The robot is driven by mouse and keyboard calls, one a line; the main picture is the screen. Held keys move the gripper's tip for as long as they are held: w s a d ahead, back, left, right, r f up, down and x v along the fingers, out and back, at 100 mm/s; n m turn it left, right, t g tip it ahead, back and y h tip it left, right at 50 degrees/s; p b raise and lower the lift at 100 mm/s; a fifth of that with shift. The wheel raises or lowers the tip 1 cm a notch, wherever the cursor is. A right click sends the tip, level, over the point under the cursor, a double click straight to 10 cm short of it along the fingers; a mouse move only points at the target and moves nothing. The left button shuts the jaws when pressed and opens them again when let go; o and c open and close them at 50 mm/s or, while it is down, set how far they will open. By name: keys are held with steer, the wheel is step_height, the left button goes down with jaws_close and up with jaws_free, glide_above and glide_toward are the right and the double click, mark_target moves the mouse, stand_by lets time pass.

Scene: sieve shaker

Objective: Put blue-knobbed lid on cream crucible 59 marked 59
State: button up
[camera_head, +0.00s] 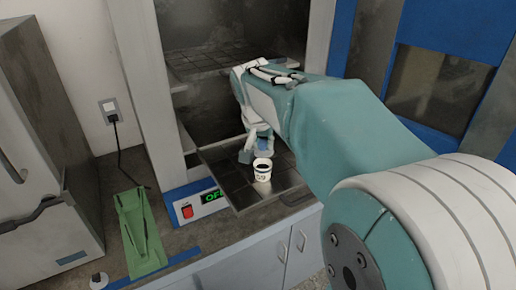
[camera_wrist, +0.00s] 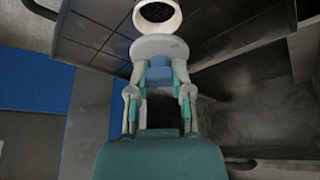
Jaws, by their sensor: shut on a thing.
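The cream crucible (camera_head: 262,172), marked 59, stands upright and open on the pulled-out tray (camera_head: 235,183). Its round rim and dark mouth (camera_wrist: 157,12) show at the top of the wrist view. My gripper (camera_wrist: 160,80) is shut on the blue knob of the lid. The pale lid disc (camera_wrist: 159,46) lies between my fingers and the crucible in that view, beside its mouth and not covering it. In the head view my gripper (camera_head: 258,143) is just behind the crucible, and the lid is mostly hidden.
A control panel (camera_head: 200,204) with a red switch and green display sits left of the tray. A green holder (camera_head: 140,230) lies on the counter further left. The tiled tray is otherwise largely clear. Cabinet uprights (camera_head: 150,90) flank the opening.

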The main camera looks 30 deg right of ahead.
mark_target(262, 151)
steer(key=shift+f, duration=1.3)
steer(key=shift+s+f, duration=0.1)
steer(key=shift+f, duration=0.35)
steer(key=o, duration=0.8)
steer(key=shift+r, duration=0.1)
steer(key=shift+r, duration=0.35)
steer(key=v, duration=1.2)
steer(key=s+a+f+n+y, duration=0.1)
steer(key=s+a+f+n, duration=0.2)
steer(key=s+f, duration=0.1)
steer(key=s+a+f+n+t+y, duration=0.1)
steer(key=s+a+f+n, duration=0.1)
steer(key=s+f, duration=0.3)
steer(key=s+a+f+n+t+y, duration=0.1)
steer(key=s+a+f+n, duration=0.2)
steer(key=s, duration=0.3)
steer(key=shift+s+a+f+n, duration=0.3)
steer(key=shift+s+a+f, duration=0.05)
steer(key=shift+a+f, duration=0.4)
